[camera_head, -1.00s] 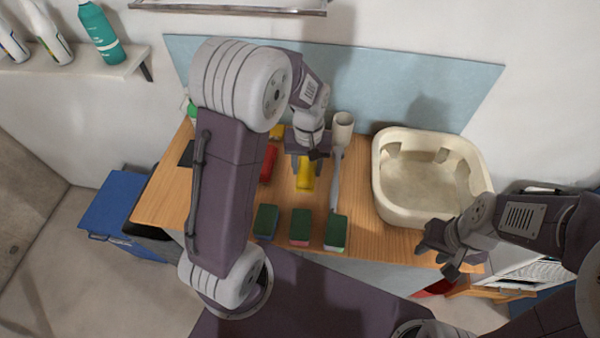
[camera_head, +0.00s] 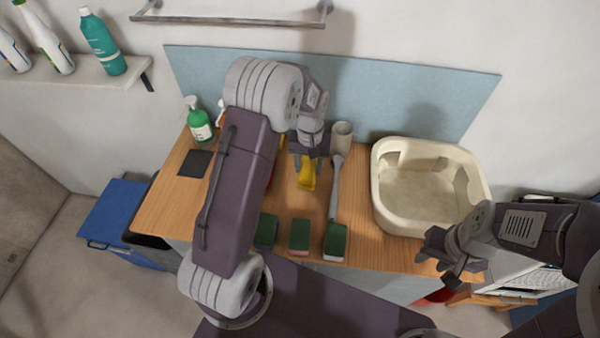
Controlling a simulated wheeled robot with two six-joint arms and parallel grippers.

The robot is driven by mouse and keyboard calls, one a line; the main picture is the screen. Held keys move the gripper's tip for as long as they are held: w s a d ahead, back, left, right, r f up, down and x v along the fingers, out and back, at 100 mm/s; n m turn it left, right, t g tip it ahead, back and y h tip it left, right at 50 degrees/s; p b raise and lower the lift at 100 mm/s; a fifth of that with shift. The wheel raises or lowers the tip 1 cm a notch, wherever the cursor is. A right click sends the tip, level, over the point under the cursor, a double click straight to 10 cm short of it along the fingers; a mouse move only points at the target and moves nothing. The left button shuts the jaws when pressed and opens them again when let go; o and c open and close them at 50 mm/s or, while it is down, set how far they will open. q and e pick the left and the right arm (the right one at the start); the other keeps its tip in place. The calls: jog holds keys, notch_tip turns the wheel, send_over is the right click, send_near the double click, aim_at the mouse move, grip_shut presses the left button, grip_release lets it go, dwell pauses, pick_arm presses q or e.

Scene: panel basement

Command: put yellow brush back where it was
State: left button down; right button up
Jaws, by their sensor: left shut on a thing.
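The yellow brush (camera_head: 307,174) is on or just above the wooden counter, left of a long grey-handled brush. My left gripper (camera_head: 306,160) is over it with its fingers shut on it. Whether the brush touches the counter I cannot tell. My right gripper (camera_head: 448,262) is at the counter's front right, below the basin, apart from the brush. Its fingers look spread and empty.
A cream basin (camera_head: 378,192) fills the counter's right. Green sponges (camera_head: 300,236) line the front edge. A green spray bottle (camera_head: 199,122) and dark pad (camera_head: 195,163) are at left.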

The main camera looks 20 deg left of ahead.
pick_arm(q)
jog(key=a+f, duration=0.1)
jog(key=a, duration=0.2)
jog(key=shift+w+f, duration=0.2)
jog(key=shift+f, duration=0.2)
notch_tip(320, 180, down, 4)
jog(key=shift+d+r+p, duration=0.1)
jog(key=shift+p, duration=0.5)
jog(key=shift+f, duration=0.25)
jog(key=c, duration=0.8)
grip_release()
jog(key=shift+s, duration=0.1)
jog(key=shift+o, duration=0.5)
jog(key=shift+r, duration=0.1)
